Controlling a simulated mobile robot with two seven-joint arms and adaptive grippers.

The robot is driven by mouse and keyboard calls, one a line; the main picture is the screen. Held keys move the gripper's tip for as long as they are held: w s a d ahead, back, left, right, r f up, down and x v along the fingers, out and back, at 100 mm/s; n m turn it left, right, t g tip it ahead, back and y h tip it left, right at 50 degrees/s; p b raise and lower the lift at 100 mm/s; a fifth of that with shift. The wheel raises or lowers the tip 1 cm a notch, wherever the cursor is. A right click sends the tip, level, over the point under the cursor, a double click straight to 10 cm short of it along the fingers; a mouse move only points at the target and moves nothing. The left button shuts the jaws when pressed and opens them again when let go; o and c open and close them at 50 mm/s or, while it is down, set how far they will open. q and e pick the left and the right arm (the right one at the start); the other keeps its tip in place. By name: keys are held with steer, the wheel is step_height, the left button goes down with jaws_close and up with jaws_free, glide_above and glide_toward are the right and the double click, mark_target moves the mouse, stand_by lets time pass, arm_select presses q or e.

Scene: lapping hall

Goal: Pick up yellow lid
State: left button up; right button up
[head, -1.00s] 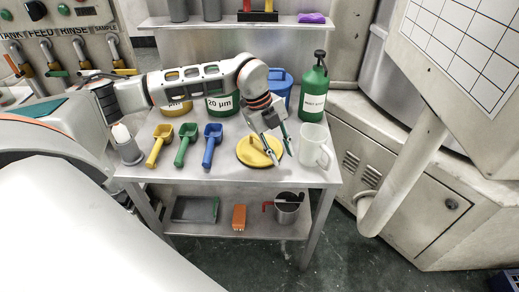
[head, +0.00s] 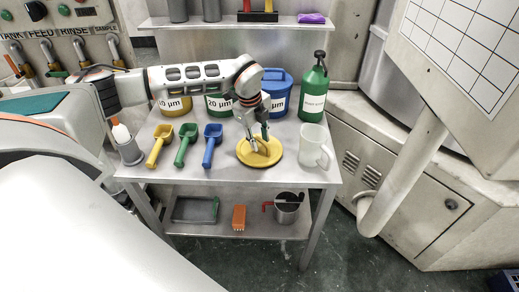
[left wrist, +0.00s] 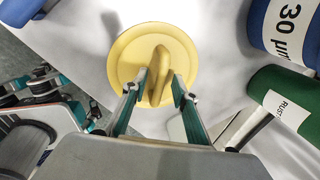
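The yellow lid (head: 272,158) is a round disc with a raised grip bar, lying flat on the metal table in the head view. It also shows in the left wrist view (left wrist: 182,40), near the top middle. My left gripper (head: 261,145) is over the lid, fingers pointing down. In the left wrist view its two fingertips (left wrist: 160,82) are apart, one on each side of the grip bar (left wrist: 160,66). Whether either finger touches the bar cannot be told. My right gripper is not in view.
Yellow, green and blue scoops (head: 212,146) lie left of the lid. A clear jug (head: 314,147) stands close on its right, a green pump bottle (head: 314,90) behind it. Labelled tubs, including a blue one (head: 279,80), line the table's back.

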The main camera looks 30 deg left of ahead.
arm_select(q)
steer(key=shift+f, duration=0.25)
jaws_close()
steer(key=shift+r, duration=0.15)
